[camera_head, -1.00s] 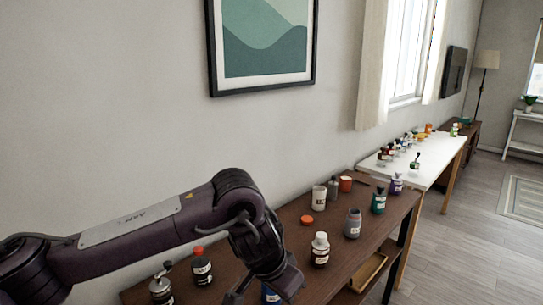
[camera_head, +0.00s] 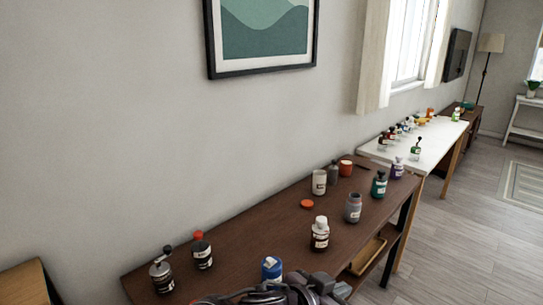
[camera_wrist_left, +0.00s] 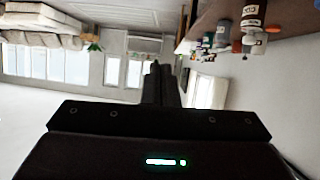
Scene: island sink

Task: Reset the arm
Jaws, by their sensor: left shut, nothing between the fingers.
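My left arm is low at the bottom edge of the head view, with the left gripper (camera_head: 325,286) just in front of the brown table's near edge. Most of the arm is cut off by the frame. In the left wrist view the two dark fingers (camera_wrist_left: 161,84) stand together, shut, with nothing between them. My right gripper is in neither view.
The brown table (camera_head: 262,235) holds several bottles, including a blue-topped one (camera_head: 271,270) close to my left gripper and a white-capped one (camera_head: 320,234). A red lid (camera_head: 307,204) lies among them. A white table (camera_head: 433,143) with more bottles stands beyond. The floor (camera_head: 465,250) at right is clear.

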